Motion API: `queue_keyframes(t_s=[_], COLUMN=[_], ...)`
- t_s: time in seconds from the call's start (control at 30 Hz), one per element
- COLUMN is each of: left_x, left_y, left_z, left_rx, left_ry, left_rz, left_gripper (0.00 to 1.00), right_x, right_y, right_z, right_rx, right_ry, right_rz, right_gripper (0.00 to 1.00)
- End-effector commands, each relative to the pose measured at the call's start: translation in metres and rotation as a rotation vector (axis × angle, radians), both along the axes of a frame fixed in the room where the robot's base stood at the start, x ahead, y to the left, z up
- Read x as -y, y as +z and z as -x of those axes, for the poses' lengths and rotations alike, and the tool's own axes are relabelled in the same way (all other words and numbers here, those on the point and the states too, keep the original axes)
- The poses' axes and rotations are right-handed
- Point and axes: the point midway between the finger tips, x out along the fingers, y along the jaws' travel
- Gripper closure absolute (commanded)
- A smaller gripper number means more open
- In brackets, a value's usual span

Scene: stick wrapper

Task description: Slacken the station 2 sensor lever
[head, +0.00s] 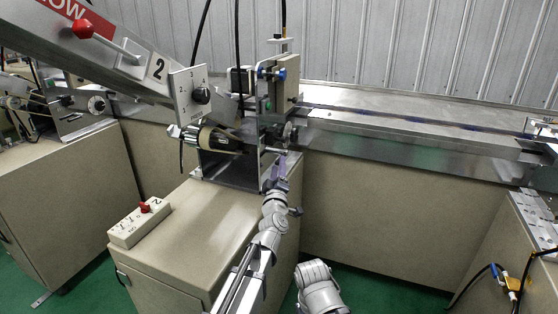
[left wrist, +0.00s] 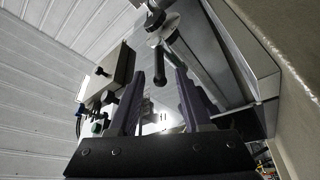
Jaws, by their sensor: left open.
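The station 2 machine (head: 245,170) stands on a beige cabinet under the sloped chute with the "2" plate. In the left wrist view a small lever with a black grip (left wrist: 160,68) hangs from a round metal fitting (left wrist: 163,28); I take it for the sensor lever. In the head view I cannot make it out clearly near the gripper. My left gripper (head: 284,163) is at the machine's right side, its purple fingers open (left wrist: 160,80). The black grip appears between the fingertips in the wrist view; I cannot tell whether they touch it.
A control box with a red knob (head: 144,208) lies on the cabinet top (head: 200,230). A red ball-ended handle (head: 83,29) sits on the chute. The metal conveyor (head: 400,125) runs right behind the gripper. Black knobs (head: 202,95) and machine plates are close by.

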Motion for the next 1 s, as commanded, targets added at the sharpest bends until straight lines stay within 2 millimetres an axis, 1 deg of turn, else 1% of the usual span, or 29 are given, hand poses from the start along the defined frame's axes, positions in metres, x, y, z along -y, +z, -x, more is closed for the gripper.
queue_keyframes(t_s=[0.03,0.1,0.2,0.3,0.5,0.93,1.0], left_x=[0.000,0.000,0.000,0.000,0.000,0.000,0.000], left_y=[0.004,0.006,0.008,0.008,0.007,0.007,0.007], left_z=[-0.013,-0.023,-0.032,-0.034,-0.033,-0.033,-0.033], left_rx=[0.000,0.000,0.000,0.000,0.000,-0.001,-0.001], left_ry=[0.000,0.000,0.000,0.000,0.000,-0.001,-0.001], left_rz=[-0.001,-0.002,-0.001,0.000,0.000,-0.001,-0.001], left_gripper=[0.52,0.52,0.52,0.52,0.52,1.00,1.00], right_x=[0.000,0.000,0.000,0.000,0.000,0.000,0.000], right_y=[0.004,0.006,0.007,0.008,0.007,0.007,0.007], right_z=[0.000,0.000,0.000,0.000,0.000,0.000,0.000], right_rx=[0.000,0.000,0.000,-0.001,-0.001,-0.001,-0.001], right_ry=[0.000,0.000,-0.001,-0.001,-0.001,0.000,0.000], right_rz=[-0.001,-0.001,-0.001,-0.002,-0.002,-0.002,-0.002], right_gripper=[0.50,0.50,0.50,0.50,0.50,0.50,0.50])
